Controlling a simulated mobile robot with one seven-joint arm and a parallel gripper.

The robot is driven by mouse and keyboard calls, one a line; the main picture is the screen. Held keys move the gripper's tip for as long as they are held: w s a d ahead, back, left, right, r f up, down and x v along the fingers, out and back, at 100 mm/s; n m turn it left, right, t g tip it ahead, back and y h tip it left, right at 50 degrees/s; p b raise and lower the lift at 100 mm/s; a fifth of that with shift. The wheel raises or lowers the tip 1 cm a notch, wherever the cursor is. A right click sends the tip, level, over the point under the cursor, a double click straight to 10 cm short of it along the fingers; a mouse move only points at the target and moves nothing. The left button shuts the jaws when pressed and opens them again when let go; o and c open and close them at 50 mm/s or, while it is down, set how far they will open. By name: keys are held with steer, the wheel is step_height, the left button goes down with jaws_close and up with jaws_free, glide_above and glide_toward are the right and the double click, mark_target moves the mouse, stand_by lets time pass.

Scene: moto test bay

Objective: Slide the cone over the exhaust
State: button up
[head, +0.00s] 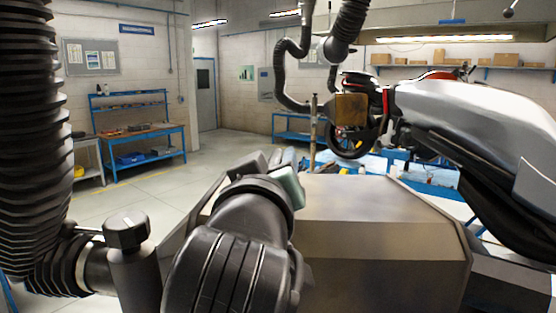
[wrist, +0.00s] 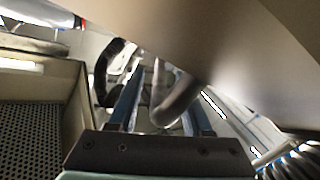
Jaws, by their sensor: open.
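A large faceted beige-grey metal hood (head: 375,225), which looks like the cone, fills the lower middle of the head view. Its smooth surface (wrist: 215,35) covers the upper right of the wrist view. My gripper (wrist: 160,105) is open, its two blue-edged fingers on either side of a curved grey tube (wrist: 175,100). I cannot tell whether they touch it, or what the tube belongs to. In the head view my wrist stands left of the hood and mostly hides the fingers. The motorcycle (head: 465,110) is behind and right. I cannot pick out its exhaust with certainty.
A thick black corrugated hose (head: 35,130) hangs at the left, with a black knob (head: 125,230) near its lower end. Another dark hose (head: 285,80) hangs at the back. A blue workbench (head: 140,138) stands back left, with open floor before it. A perforated tray (wrist: 35,135) lies left in the wrist view.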

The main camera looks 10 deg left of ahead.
jaws_close()
stand_by(1.4)
